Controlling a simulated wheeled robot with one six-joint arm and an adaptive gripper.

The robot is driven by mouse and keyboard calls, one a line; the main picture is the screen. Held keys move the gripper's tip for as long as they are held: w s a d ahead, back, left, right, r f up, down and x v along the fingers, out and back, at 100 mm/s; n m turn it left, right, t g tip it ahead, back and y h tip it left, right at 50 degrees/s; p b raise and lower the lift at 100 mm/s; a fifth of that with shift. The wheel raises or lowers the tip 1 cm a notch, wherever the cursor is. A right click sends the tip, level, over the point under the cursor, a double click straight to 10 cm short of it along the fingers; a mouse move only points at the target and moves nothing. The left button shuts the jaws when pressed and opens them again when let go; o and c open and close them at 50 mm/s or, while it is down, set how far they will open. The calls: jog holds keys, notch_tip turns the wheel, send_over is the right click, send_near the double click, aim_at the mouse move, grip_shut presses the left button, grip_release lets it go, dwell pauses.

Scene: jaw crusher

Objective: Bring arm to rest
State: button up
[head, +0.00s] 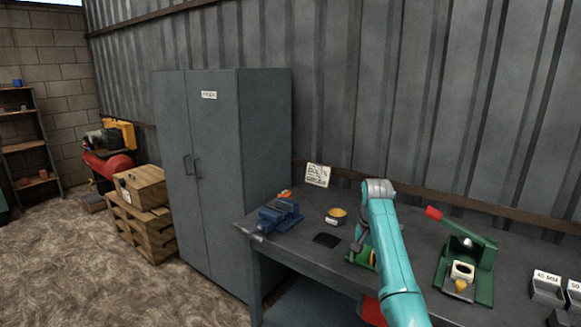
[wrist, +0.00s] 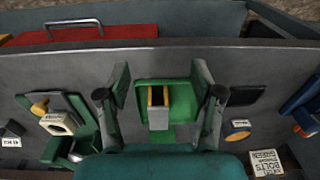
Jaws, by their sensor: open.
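My teal arm (head: 388,250) reaches out over the workbench (head: 290,254) in the head view. My gripper (wrist: 160,95) shows in the wrist view, pointing down with its two dark fingers wide apart. Nothing is held between them. Below and between the fingers is a small green device (wrist: 180,97) with a grey block and yellowish side plates. The green device also shows in the head view (head: 362,257), partly hidden behind my arm. I cannot tell the height of the fingertips above it. In the head view the fingers are hidden by the arm.
A green lever press (head: 483,268) with a red handle stands right of my arm. A blue vise (head: 276,216), a black pad (head: 326,240), a round tin (head: 337,216) and a sign (head: 317,175) are left of it. Labelled bins (head: 546,290) stand far right. A grey cabinet (head: 215,170) adjoins the bench.

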jog(key=s+a+f+n+t, duration=0.15)
jog(key=s+f, duration=0.35)
jog(key=f, duration=0.8)
jog(key=s+f+t, duration=0.2)
jog(key=s+f, duration=0.2)
jog(key=f, duration=1)
jog(key=s+f+n+t, duration=0.1)
jog(key=s+f+t, duration=0.1)
jog(key=s+f, duration=0.6)
jog(key=s+f+n+t, duration=0.1)
jog(key=s+f, duration=0.2)
jog(key=s, duration=0.9)
jog(key=s+a+r+n+t, duration=0.15)
jog(key=s+r, duration=0.25)
jog(key=s, duration=0.8)
jog(key=s+r+t, duration=0.3)
jog(key=s, duration=0.9)
jog(key=s+r+n+t, duration=0.1)
jog(key=s+r, duration=0.6)
jog(key=r, duration=0.4)
jog(key=s+r+t, duration=0.2)
jog(key=s+r, duration=0.6)
jog(key=r, duration=0.2)
jog(key=shift+a+r+n, duration=0.25)
jog(key=shift+r+n, duration=0.1)
jog(key=shift+n, duration=0.05)
